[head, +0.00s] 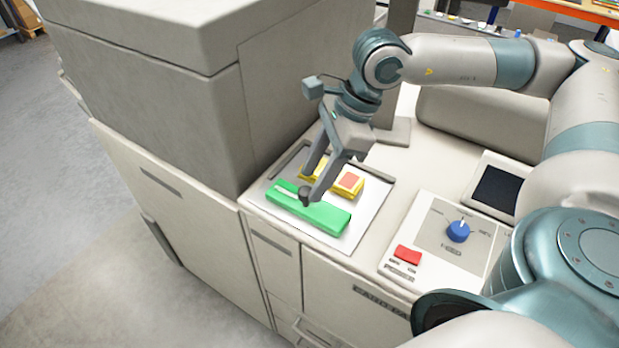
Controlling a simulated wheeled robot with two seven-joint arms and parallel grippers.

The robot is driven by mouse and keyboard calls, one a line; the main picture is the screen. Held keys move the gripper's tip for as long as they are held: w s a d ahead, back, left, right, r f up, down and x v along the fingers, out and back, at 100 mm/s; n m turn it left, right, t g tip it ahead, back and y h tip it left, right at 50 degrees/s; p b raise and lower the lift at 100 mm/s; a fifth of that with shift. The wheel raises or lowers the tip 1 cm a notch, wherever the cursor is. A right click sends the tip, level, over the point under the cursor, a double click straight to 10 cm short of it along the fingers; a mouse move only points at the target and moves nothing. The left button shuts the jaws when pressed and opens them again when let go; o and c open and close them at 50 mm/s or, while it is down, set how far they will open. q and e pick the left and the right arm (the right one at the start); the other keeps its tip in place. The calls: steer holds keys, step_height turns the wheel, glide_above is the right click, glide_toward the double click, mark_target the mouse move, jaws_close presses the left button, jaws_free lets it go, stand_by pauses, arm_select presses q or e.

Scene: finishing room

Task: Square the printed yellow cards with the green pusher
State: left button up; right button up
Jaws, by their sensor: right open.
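The green pusher (318,212) is a long green bar with a pale strip. It lies along the near side of the tray (355,232) on the machine top. The yellow cards (358,192) sit behind it in the tray, with a reddish printed patch on top; part of them is hidden by my gripper. My right gripper (306,190) points down over the tray with its fingers apart. One fingertip is at the pusher and the other is near the cards; I cannot tell whether either touches. My left gripper is out of view.
A tall grey machine housing (150,95) rises left of the tray. To the right are a control panel with a blue knob (458,232), a red button (407,254) and a dark screen (496,190). The floor at lower left is clear.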

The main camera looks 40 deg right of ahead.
mark_target(307, 190)
steer(key=shift+p+x, duration=0.3)
steer(key=shift+x, duration=1.25)
steer(key=shift+c, duration=0.6)
jaws_close()
